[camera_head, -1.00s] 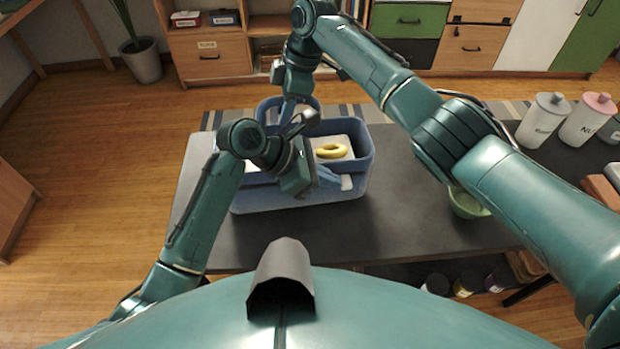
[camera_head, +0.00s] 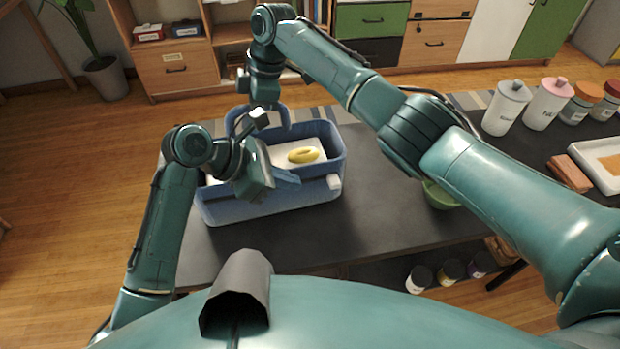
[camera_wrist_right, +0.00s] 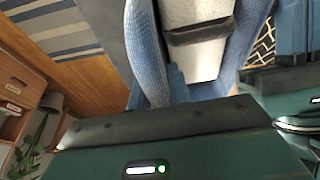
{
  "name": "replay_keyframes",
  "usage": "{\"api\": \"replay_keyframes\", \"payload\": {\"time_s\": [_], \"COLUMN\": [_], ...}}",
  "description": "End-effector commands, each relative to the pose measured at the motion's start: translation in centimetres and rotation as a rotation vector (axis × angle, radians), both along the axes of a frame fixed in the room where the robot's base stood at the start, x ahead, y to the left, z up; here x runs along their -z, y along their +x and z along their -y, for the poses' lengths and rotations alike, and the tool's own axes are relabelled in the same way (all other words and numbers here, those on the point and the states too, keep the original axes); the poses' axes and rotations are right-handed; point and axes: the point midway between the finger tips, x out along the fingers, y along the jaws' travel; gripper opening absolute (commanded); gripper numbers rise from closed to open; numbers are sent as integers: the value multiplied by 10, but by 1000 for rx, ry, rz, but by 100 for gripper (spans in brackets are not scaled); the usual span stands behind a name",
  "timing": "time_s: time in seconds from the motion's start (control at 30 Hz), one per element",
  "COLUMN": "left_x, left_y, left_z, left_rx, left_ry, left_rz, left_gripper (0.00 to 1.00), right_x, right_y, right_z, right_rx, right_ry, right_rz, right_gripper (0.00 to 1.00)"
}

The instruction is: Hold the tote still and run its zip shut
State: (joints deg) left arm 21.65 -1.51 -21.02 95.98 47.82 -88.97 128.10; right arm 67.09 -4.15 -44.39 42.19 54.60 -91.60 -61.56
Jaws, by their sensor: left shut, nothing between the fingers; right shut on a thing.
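The blue tote (camera_head: 245,209) stands open-topped on the dark table, with a raised handle (camera_head: 285,112) at its back. My right gripper (camera_head: 250,120) is at the back left, shut on the tote.
A green bowl (camera_head: 440,195) is partly hidden behind my right arm. A white tray (camera_head: 600,163) lies at right. The table in front of the tote is clear.

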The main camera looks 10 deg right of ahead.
Motion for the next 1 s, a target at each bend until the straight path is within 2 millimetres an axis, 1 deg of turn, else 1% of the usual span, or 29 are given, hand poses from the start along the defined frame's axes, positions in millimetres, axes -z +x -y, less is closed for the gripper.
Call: {"api": "replay_keyframes", "payload": {"time_s": [0.03, 0.1, 0.3, 0.5, 0.73, 0.77, 1.0], "left_x": [-9, -19, -41, -49, -49, -49, -49], "left_y": [0, -1, -3, -5, -5, -5, -5], "left_z": [-10, -21, -45, -54, -54, -54, -54], "left_rx": [-2, -2, -1, -1, 0, 0, -1], "left_ry": [0, 1, 1, 1, 1, 1, 1], "left_rz": [3, 4, 0, -1, -1, -1, -1], "left_gripper": [0, 0, 0, 0, 0, 0, 0], "right_x": [-2, -2, -2, -2, -2, -2, -1], "right_y": [0, 0, 0, 0, 1, 1, 0], "right_z": [-1, 0, 0, 0, 0, 0, 0], "right_rx": [0, 0, 0, 0, 0, 0, 0], "right_ry": [2, 2, 1, 1, 1, 1, 0], "right_rz": [2, 2, 2, 2, 2, 2, 1], "right_gripper": [0, 0, 0, 0, 0, 22, 41]}}
